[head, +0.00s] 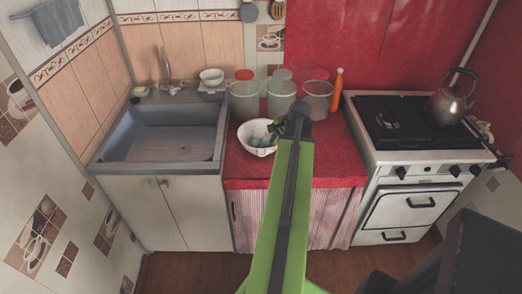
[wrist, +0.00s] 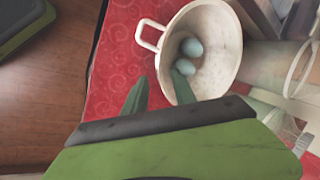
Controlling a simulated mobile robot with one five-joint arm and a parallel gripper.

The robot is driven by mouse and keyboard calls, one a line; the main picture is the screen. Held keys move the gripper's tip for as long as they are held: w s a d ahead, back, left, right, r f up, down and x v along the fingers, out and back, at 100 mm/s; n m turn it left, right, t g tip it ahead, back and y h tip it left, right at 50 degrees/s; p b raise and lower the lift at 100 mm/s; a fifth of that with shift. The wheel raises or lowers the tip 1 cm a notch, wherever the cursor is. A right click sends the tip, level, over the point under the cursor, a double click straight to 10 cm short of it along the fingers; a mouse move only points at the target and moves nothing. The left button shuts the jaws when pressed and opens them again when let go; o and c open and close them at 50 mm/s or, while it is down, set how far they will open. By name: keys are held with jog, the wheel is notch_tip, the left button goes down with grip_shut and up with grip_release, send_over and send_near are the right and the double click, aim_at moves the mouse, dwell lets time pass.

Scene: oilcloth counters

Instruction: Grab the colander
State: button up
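The colander (head: 262,152) is a white bowl on the red oilcloth counter, left of my gripper (head: 292,124) in the head view. In the wrist view the colander (wrist: 222,66) shows a loop handle on its left side and two pale blue egg-like things inside. My gripper (wrist: 157,82) is open, with its two green fingers apart. In the wrist view one finger overlaps the bowl's near rim and the other lies outside it, over the cloth. I cannot tell whether either touches the bowl. My arm hides part of the counter in the head view.
Several clear canisters (head: 277,98) and an orange bottle (head: 337,91) stand behind the colander. A sink (head: 165,143) is at left, and a stove (head: 415,150) with a kettle (head: 452,98) at right. The cloth (head: 340,160) to the right of my arm is clear.

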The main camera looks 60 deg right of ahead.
aim_at(274, 149)
jog(key=shift+b+x, duration=0.35)
jog(key=shift+x, duration=0.85)
jog(key=shift+r, duration=0.1)
jog(key=b+x, duration=0.4)
jog(key=x, duration=0.1)
jog(key=shift+s+d+f+b, duration=0.15)
jog(key=shift+d+f+b, duration=0.15)
jog(key=shift+b, duration=0.1)
jog(key=shift+a+r, duration=0.1)
jog(key=shift+r, duration=0.1)
grip_shut()
